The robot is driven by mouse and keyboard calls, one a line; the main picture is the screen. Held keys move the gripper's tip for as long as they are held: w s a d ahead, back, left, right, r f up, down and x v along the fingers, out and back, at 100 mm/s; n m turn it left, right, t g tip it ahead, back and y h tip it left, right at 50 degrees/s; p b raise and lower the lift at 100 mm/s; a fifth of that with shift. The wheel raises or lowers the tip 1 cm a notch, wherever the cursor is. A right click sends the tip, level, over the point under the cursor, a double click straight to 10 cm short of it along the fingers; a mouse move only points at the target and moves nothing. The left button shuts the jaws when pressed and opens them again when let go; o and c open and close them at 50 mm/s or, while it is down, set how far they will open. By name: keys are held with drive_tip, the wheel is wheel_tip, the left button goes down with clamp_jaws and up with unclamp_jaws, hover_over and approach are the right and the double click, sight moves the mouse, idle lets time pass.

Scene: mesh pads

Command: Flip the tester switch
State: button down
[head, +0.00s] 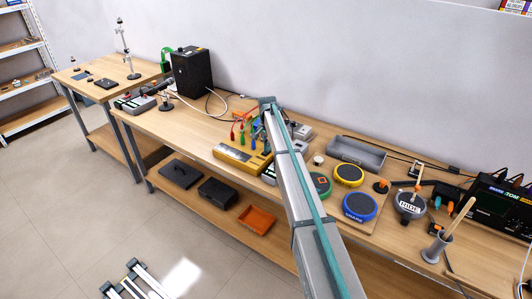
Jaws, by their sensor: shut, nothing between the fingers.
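A yellow box-shaped device (240,158), which may be the tester, lies near the front edge of the long bench, just left of my arm. Its switch is too small to make out.
Red, green and blue leads (254,137) stand behind the yellow device. A black speaker box (191,72) is at the back left. Right of my arm are round pads, yellow (348,174) and blue (360,206), a grey tray (357,154) and a black module (497,205).

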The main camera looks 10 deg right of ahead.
drive_tip(key=shift+r+p, duration=1.3)
drive_tip(key=shift+r, duration=2.1)
